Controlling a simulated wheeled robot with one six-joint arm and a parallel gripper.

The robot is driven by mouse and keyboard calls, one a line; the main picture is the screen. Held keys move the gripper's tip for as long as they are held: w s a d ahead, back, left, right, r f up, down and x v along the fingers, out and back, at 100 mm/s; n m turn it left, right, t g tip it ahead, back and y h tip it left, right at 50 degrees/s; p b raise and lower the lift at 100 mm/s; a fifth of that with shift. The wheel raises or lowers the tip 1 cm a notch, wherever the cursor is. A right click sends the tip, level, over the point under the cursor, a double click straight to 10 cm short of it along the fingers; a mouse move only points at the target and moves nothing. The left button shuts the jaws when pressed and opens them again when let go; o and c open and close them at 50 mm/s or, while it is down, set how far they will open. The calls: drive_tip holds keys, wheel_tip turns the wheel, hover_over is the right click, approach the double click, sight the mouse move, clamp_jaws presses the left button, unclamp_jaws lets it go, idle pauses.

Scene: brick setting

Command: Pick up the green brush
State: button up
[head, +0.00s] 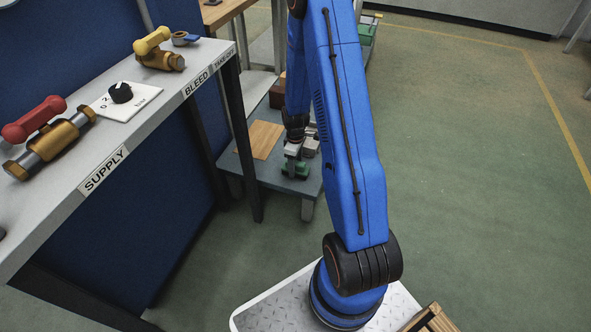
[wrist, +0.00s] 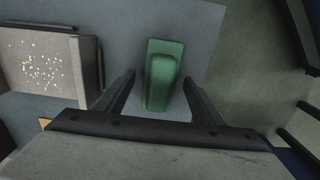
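The green brush (wrist: 163,75) lies on a low blue-grey table (wrist: 190,25). In the wrist view it shows as a green block with a raised, narrower part. My gripper (wrist: 158,82) is open, with one finger on each side of the brush and gaps between. I cannot tell how far above the brush the fingertips are. In the head view my gripper (head: 293,153) is over the low table, and part of the green brush (head: 299,169) shows just below it. The rest of the brush is hidden there.
A grey block with pale specks (wrist: 48,65) sits left of the brush in the wrist view. A wooden board (head: 258,139) lies on the low table. The workbench (head: 150,105) with valves and a SUPPLY label stands at left. Open floor (head: 470,170) lies right.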

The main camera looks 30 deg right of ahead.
sight(296, 162)
drive_tip(key=c, duration=1.1)
drive_tip(key=shift+o, duration=0.2)
drive_tip(key=shift+r, duration=0.15)
wheel_tip(296, 162, up, 10)
drive_tip(key=shift+f, duration=0.15)
drive_tip(key=o, duration=0.5)
drive_tip(key=shift+c, duration=1.4)
drive_tip(key=shift+d, duration=0.1)
